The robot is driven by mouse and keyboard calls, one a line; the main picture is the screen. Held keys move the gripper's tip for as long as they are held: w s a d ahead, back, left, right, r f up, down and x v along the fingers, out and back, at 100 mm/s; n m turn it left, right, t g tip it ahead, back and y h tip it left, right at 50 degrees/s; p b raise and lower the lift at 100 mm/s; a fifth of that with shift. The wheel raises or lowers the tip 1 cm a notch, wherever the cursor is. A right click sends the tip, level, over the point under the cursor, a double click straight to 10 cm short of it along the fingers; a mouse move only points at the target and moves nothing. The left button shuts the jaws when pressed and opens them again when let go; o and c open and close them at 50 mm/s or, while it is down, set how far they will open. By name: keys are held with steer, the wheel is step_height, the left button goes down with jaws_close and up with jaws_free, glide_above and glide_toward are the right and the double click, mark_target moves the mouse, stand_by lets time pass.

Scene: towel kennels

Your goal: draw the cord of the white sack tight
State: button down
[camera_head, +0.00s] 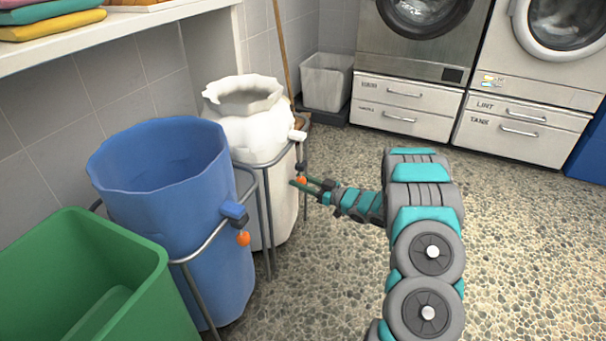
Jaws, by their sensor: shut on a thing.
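The white sack (257,134) hangs in a metal ring stand behind the blue sack. Its mouth is partly gathered, with a ruffled collar, and still shows an opening at the top. A white toggle (297,135) sits at its right rim, with a dark piece and an orange bead (301,181) lower down on the same side. The fingers are shut on the bead. The cord itself is too thin to make out clearly.
A blue sack (165,215) with an open mouth stands in its own ring stand, with a blue toggle (234,213) and an orange bead (243,238). A green bin (85,285) is at the lower left. Washers stand at the back. The pebbled floor at right is clear.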

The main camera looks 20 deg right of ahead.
steer(key=shift+d+f, duration=0.1)
steer(key=shift+f, duration=0.7)
steer(key=c, duration=0.5)
jaws_free()
steer(key=v, duration=0.7)
steer(key=shift+s+d+p, duration=0.2)
steer(key=shift+s+p, duration=0.1)
steer(key=shift+p, duration=0.05)
